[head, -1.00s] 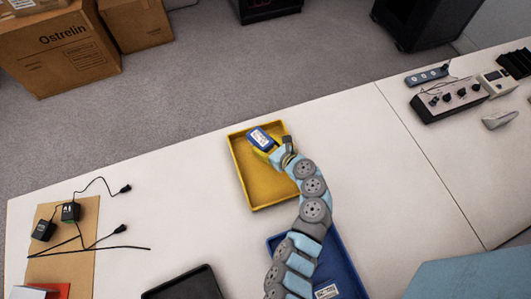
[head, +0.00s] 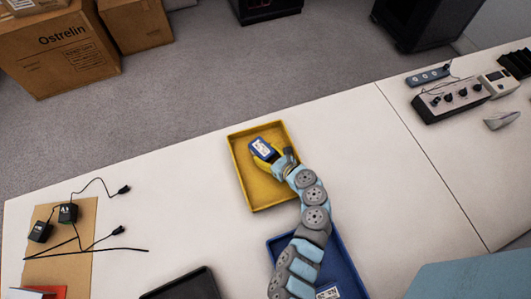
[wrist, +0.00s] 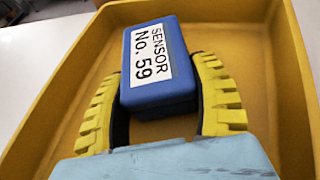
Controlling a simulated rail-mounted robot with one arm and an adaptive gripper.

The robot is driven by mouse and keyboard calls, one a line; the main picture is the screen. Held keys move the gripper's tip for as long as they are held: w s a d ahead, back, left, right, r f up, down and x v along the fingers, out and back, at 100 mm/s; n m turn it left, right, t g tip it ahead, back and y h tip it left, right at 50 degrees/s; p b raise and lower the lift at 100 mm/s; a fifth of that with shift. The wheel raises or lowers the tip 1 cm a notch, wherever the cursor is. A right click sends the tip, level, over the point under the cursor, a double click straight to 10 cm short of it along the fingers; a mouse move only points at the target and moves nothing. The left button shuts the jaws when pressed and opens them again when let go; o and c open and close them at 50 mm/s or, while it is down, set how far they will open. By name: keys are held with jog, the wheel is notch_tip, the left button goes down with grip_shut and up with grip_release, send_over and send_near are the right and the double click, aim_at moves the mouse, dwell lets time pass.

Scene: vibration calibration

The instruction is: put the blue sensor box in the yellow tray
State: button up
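The blue sensor box (head: 264,149) has a white label, which reads "SENSOR No. 59" in the wrist view (wrist: 157,68). My gripper (head: 273,157) has yellow ridged fingers, one on each side of the box, and is shut on it. In the wrist view the fingers (wrist: 160,95) press close to the box's sides. The yellow tray (head: 241,180) lies on the white table, and the box is over its inside. I cannot tell whether the box touches the tray floor.
A blue tray (head: 344,262) lies nearer, partly under my arm. A black tray (head: 185,288) is at the bottom edge. Black adapters with cables (head: 68,213) lie on a brown board at left. A knobbed control box (head: 450,100) stands at right.

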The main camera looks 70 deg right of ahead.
jog(key=o, duration=0.3)
jog(key=shift+o, duration=0.2)
jog(key=shift+r, duration=0.1)
jog(key=shift+s+r, duration=0.15)
jog(key=p+v, duration=0.1)
jog(key=v, duration=1)
jog(key=shift+s+a+r, duration=0.1)
jog(key=shift+s+a, duration=0.15)
jog(key=shift+a, duration=0.05)
